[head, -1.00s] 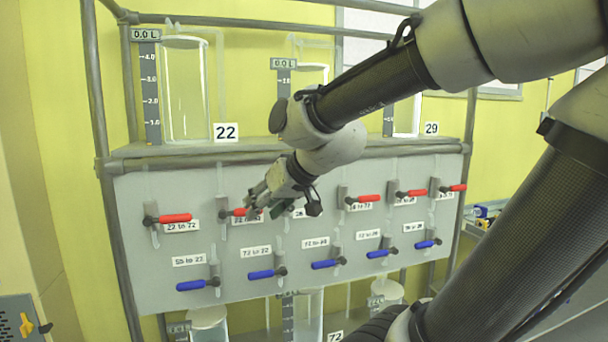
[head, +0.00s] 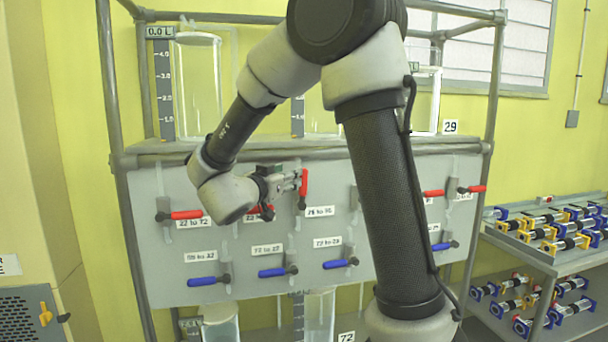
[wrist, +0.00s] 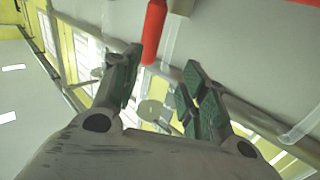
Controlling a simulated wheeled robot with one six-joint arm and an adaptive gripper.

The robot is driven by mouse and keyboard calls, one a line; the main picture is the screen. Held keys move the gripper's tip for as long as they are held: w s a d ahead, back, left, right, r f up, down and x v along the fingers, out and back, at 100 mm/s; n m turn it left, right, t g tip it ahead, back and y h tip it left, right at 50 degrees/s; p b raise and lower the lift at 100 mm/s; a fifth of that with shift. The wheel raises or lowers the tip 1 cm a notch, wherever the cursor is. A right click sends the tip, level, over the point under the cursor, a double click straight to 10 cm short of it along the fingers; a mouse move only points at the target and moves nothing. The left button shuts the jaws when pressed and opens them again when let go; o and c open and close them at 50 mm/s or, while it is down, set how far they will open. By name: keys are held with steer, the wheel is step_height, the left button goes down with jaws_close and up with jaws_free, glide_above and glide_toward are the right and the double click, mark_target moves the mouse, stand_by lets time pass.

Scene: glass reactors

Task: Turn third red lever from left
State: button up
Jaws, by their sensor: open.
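The third red lever from the left (head: 304,187) stands upright on the panel, its handle pointing up above its label. My gripper (head: 289,182) is open just left of this handle, with its fingertips close to it. In the wrist view, a red handle (wrist: 153,32) shows at the top, its end near the left fingertip of my open gripper (wrist: 163,65). I cannot tell whether they touch. The first red lever (head: 186,214) lies level. The second red lever (head: 262,209) is partly hidden behind my gripper.
Blue levers (head: 203,282) line the panel's lower row. Two more red levers (head: 433,193) show on the right; my arm hides the panel between. Glass cylinders (head: 197,90) stand on the shelf above. A rack of parts (head: 555,250) stands at the right.

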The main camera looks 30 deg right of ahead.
mark_target(304, 191)
steer(key=shift+m+g+h, duration=0.3)
steer(key=shift+g+h, duration=0.2)
steer(key=shift+g, duration=0.1)
steer(key=x, duration=0.4)
steer(key=s+x, duration=0.1)
steer(key=x, duration=0.2)
steer(key=shift+d+f, duration=0.25)
steer(key=shift+d, duration=0.1)
jaws_close()
